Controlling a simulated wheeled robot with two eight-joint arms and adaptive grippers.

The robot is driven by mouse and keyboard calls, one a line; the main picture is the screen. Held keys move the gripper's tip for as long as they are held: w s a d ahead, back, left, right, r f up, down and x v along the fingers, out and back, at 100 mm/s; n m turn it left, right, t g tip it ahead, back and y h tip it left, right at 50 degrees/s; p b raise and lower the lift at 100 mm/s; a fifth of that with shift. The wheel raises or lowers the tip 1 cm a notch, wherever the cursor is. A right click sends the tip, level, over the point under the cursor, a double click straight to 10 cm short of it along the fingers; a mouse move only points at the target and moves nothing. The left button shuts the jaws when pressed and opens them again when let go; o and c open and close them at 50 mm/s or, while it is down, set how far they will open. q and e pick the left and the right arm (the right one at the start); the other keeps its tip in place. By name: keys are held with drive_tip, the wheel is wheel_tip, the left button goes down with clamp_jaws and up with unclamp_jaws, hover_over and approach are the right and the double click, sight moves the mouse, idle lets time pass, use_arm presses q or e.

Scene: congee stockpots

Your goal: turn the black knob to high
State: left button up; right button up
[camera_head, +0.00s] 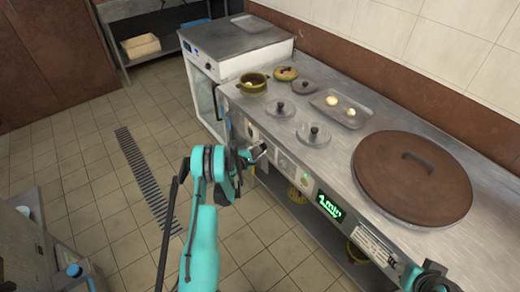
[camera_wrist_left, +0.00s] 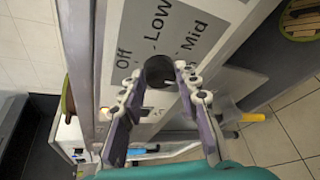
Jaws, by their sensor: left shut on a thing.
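The black knob (camera_wrist_left: 160,71) is in the left wrist view, on the front panel below a grey label plate (camera_wrist_left: 165,35) reading Off, Low and Mid. A High mark is not visible. My left gripper (camera_wrist_left: 160,75) is shut on the knob, one finger on each side. I cannot tell which mark the knob points to. In the head view my left gripper (camera_head: 257,153) is at the front panel of the steel counter (camera_head: 330,160), and it hides the knob. Part of my right arm shows at the lower right edge, but its fingers are not in view.
On the counter are a large brown lid (camera_head: 413,177), small lidded wells (camera_head: 313,134), an olive pot (camera_head: 252,83) and a tray (camera_head: 342,107) with pale round pieces. A green-lit display (camera_head: 330,207) is on the front panel. Tiled floor (camera_head: 110,200) in front is open.

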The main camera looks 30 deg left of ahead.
sight(264, 130)
use_arm(q)
drive_tip(key=o, duration=1.2)
drive_tip(key=shift+c, duration=0.2)
wheel_tip(264, 130, up, 10)
